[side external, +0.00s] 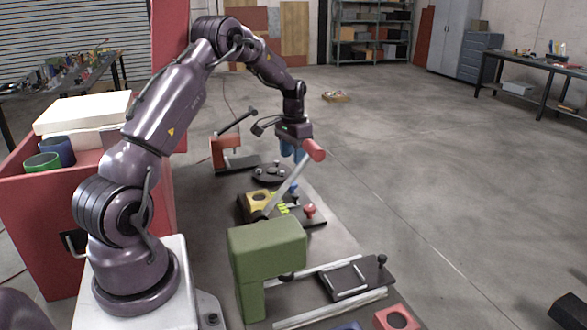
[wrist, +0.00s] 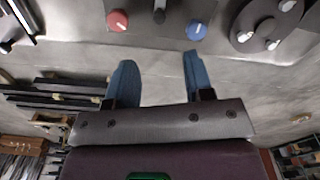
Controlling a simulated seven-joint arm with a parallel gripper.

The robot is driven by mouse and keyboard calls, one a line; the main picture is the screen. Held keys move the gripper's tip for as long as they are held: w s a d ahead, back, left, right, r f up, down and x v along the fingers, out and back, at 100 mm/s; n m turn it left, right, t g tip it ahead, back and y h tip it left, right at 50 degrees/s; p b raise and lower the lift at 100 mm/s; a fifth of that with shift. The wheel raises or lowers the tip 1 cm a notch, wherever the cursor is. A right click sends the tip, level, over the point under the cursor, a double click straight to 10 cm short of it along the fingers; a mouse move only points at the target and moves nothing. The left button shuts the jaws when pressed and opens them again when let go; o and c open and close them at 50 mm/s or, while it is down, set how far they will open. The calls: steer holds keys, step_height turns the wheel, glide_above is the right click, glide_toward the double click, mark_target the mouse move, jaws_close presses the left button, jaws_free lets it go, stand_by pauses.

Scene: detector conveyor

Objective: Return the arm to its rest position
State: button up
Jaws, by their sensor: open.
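My gripper (side external: 292,153) hangs above the far part of the work table (side external: 325,242), near a round dark plate with pegs (side external: 272,173). In the wrist view its two blue fingers (wrist: 159,77) stand apart with nothing between them. A red knob (wrist: 117,20), a blue knob (wrist: 197,30) and the pegged plate (wrist: 264,28) show beyond the fingertips, clear of them. In the side view a slanted grey rod with a red handle (side external: 314,150) partly covers the gripper. My arm reaches out from its white pedestal, bent at the elbow.
A green arch-shaped block (side external: 268,252) stands over the rails, with a dark sliding plate (side external: 356,277) beside it. A yellow block (side external: 258,198) sits on a panel behind. An orange block with a lever (side external: 226,150) stands farther back. Open floor lies to the right.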

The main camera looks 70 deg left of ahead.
steer(key=shift+r, duration=0.35)
steer(key=s+d+r+m+t, duration=0.2)
steer(key=d+r, duration=1.4)
steer(key=d, duration=0.1)
steer(key=s+d+r+t, duration=0.1)
steer(key=s+d, duration=0.7)
steer(key=s+d+r+m+t, duration=0.1)
steer(key=s+d+t, duration=0.1)
steer(key=s+d, duration=0.6)
steer(key=shift+r+m+t, duration=0.25)
steer(key=shift+m+t, duration=0.05)
steer(key=shift+s, duration=0.1)
